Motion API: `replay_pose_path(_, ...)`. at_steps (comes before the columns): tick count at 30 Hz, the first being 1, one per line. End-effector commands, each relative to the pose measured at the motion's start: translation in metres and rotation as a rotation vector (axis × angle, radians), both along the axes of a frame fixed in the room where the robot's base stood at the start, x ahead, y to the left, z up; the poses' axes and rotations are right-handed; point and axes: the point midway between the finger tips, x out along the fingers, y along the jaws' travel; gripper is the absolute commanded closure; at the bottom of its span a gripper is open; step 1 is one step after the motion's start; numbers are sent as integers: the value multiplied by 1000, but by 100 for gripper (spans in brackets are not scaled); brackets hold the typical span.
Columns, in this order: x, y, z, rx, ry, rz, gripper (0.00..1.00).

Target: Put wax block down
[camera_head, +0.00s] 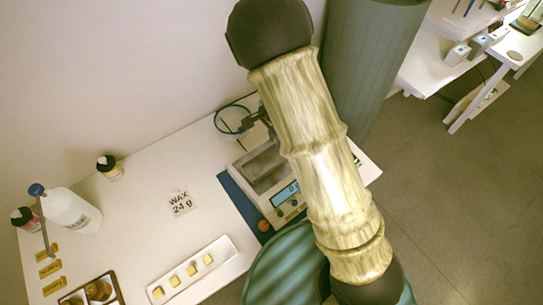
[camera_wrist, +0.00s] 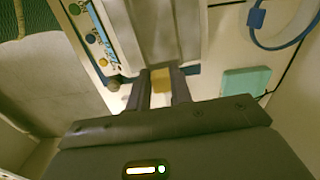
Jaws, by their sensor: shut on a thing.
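My gripper (camera_wrist: 161,88) shows in the wrist view with its two dark fingers shut on a small yellow wax block (camera_wrist: 160,80). The block sits between the fingertips, close to the edge of the weighing scale (camera_wrist: 105,30); I cannot tell whether it touches anything below. In the head view the scale (camera_head: 262,168), with a lit display and buttons, stands on a blue mat (camera_head: 237,200), partly covered by my arm. My gripper and the held block cannot be made out there. Several more wax blocks (camera_head: 192,269) lie in a row on a white tray (camera_head: 222,247).
A white bottle (camera_head: 72,212), small dark-capped bottles (camera_head: 109,168) and a wooden tray (camera_head: 112,282) are at the left. A blue cable (camera_wrist: 257,20) and teal block (camera_wrist: 245,82) are near the gripper.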

Motion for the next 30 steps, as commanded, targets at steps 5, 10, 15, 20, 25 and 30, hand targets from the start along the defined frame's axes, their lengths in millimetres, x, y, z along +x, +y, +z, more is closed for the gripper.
replay_pose_path(5, -1, 0, -33, -1, 4, 2, 100)
replay_pose_path(10, 0, 1, -40, 0, 0, 4, 100)
replay_pose_path(15, 0, 1, -40, 0, 0, 4, 100)
replay_pose_path(20, -1, 1, -51, 0, 2, 2, 100)
replay_pose_path(25, -1, 0, -74, -1, 3, 1, 100)
replay_pose_path(30, -1, 1, -77, 0, 0, 4, 100)
